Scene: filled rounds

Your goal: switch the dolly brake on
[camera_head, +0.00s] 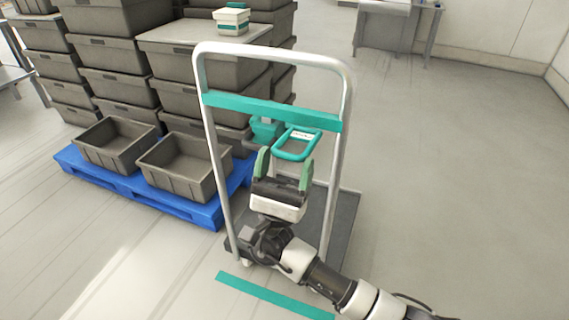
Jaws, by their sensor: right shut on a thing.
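The dolly stands in the middle, with a pale tubular push frame (347,110), a teal crossbar (270,109) and a dark deck (343,212). The brake handle (293,156) is a teal loop with a small white label, below the crossbar, beside a teal bracket (265,130). My right gripper (286,158) reaches up from the lower right, inside the push frame. Its green-padded fingers are spread to either side of the loop's near end and shut on it. The exact contact is partly hidden. My left gripper is out of view.
Stacked grey crates (188,100) and two empty open crates (187,168) stand on a blue pallet (135,186) left of the dolly. A small white-and-teal box (232,22) sits on a crate. A teal strip (272,296) marks the near floor. The right floor is clear.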

